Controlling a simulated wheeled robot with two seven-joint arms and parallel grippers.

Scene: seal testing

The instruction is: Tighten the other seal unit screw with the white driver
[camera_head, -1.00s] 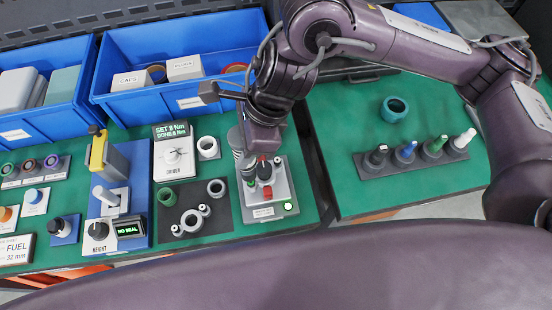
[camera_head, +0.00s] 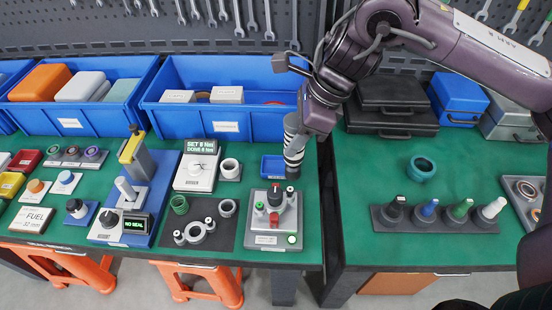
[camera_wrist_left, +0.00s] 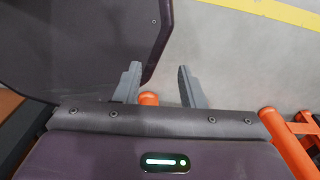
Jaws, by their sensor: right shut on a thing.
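A grey two-lobed part (camera_head: 195,232) with a small upright piece at each end lies on a dark mat; I cannot tell how tight any screw is. The white driver box (camera_head: 196,170) reads "SET 8 Nm". A test stand (camera_head: 272,222) with red, green and white knobs stands to the right. My right gripper (camera_head: 293,160) is at the back, near a small blue tray, shut on a grey-and-white banded cylinder (camera_head: 294,140), whose identity I cannot tell. My left gripper (camera_wrist_left: 160,88) is open and empty above the floor in the left wrist view.
A rack (camera_head: 435,220) holds black-, blue-, green- and white-topped tools on the right table, near a teal ring (camera_head: 421,168). A blue bin (camera_head: 210,118) stands behind. The small blue tray (camera_head: 267,176) is by the right gripper. A gap separates the tables.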

